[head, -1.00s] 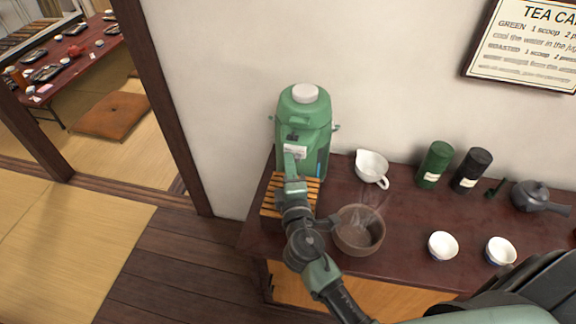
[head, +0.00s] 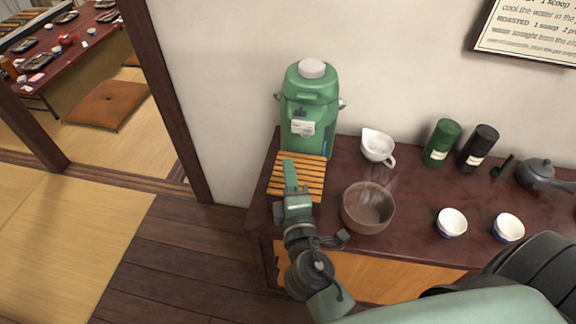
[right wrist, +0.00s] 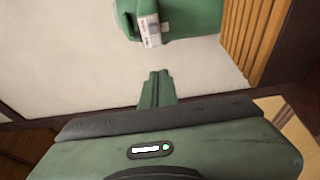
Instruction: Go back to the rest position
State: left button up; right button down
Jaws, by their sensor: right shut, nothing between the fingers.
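My right gripper (head: 289,168) is over the wooden slatted stand in front of the green dispenser, shut and empty. Its closed fingers also show in the right wrist view (right wrist: 157,82), pointing toward the pale wall and the dispenser, with nothing between them. A gap shows between the fingertips and the dispenser's body in the head view. My left gripper is in neither view.
The green dispenser (head: 310,95) stands behind the slatted stand (head: 312,172) on the dark table. A brown bowl (head: 367,208), white pitcher (head: 377,147), two white cups, two canisters and a dark teapot (head: 540,174) stand to the right. Open floor lies left.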

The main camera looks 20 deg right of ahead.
dwell(0.4)
jog(key=s+d+f+m+g+h, duration=0.1)
jog(key=s+d+f+m+g, duration=0.6)
jog(key=d+f+m, duration=0.15)
jog(key=s+a+f+m+g+y, duration=0.2)
jog(key=s+a+f+g+y, duration=0.15)
jog(key=s, duration=0.35)
jog(key=s+a+f+m+g+y, duration=0.2)
jog(key=s+a+f+m+g, duration=0.15)
jog(key=s, duration=0.35)
notch_tip(320, 180, down, 24)
jog(key=n+g, duration=0.1)
jog(key=s+d+f, duration=0.2)
jog(key=s+f, duration=0.6)
jog(key=s, duration=0.1)
jog(key=s+d+f+g, duration=0.1)
jog(key=s+f, duration=0.7)
jog(key=f, duration=0.1)
jog(key=shift+s+d+f, duration=0.25)
jog(key=shift+s+d, duration=0.1)
jog(key=shift+s, duration=0.05)
